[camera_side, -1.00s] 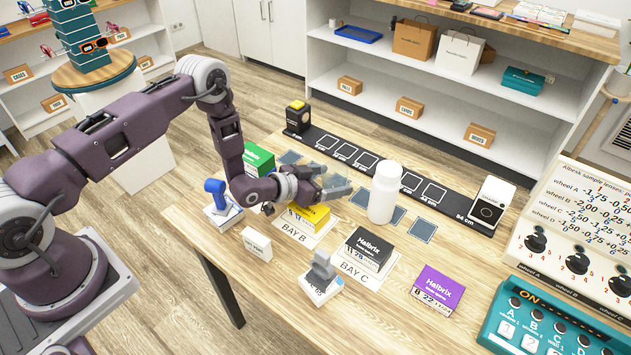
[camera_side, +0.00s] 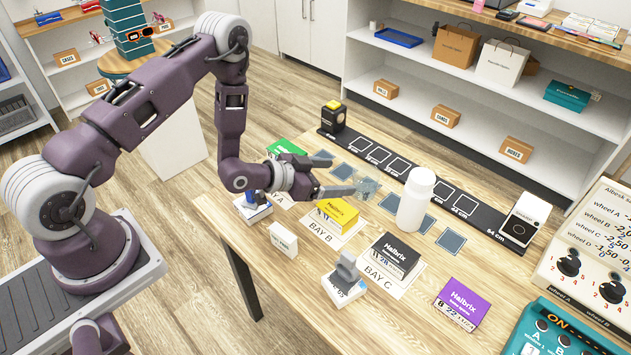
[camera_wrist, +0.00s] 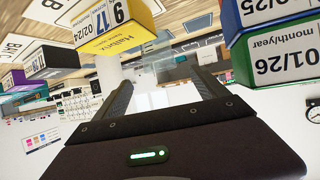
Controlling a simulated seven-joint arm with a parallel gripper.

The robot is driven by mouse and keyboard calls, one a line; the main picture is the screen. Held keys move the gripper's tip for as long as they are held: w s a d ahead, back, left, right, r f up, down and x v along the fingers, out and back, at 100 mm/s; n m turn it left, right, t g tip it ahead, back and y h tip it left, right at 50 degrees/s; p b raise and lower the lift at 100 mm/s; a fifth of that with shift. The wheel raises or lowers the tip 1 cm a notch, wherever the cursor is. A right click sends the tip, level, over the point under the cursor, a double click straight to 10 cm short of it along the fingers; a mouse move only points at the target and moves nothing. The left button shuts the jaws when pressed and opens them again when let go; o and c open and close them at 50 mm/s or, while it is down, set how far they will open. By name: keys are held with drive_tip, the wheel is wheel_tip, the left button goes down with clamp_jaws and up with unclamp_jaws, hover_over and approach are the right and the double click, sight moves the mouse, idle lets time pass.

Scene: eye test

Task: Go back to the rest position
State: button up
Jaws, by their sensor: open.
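My gripper (camera_side: 341,176) is open and empty above the wooden table, with its fingers pointing right toward a white bottle (camera_side: 414,200). A yellow box (camera_side: 337,211) stands on the BAY B card, lower in the picture than the fingers, apart from them. In the wrist view both fingers of my gripper (camera_wrist: 162,80) are spread with nothing between them. The yellow box (camera_wrist: 108,28) shows at upper left there and a green box (camera_wrist: 280,66) at right. In the side view, the green box (camera_side: 285,147) is partly hidden behind my gripper.
A black box (camera_side: 396,256) stands on the BAY C card (camera_side: 383,284), and a purple box (camera_side: 463,303) at the front right. A grey-topped stamp (camera_side: 346,278), a small white block (camera_side: 284,240) and a blue-handled stamp (camera_side: 252,206) stand near the front edge. A black marked strip (camera_side: 470,208) runs behind.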

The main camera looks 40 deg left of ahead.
wheel_tip(320, 180, up, 10)
drive_tip(key=w+a+g+y, duration=0.1)
drive_tip(key=w+a+y, duration=0.1)
drive_tip(key=s+a+r+n+g+y, duration=0.1)
drive_tip(key=s+r, duration=0.3)
drive_tip(key=r, duration=0.3)
drive_tip(key=s+a+r+g+y, duration=0.1)
drive_tip(key=s+r, duration=0.4)
drive_tip(key=r, duration=0.1)
drive_tip(key=s+d+r+n+g, duration=0.1)
drive_tip(key=s+r+g, duration=0.1)
drive_tip(key=s, duration=1)
drive_tip(key=s+d+r+n+g, duration=0.1)
drive_tip(key=s+r, duration=0.3)
drive_tip(key=s, duration=0.9)
drive_tip(key=shift+d+g, duration=0.4)
drive_tip(key=shift+d, duration=0.25)
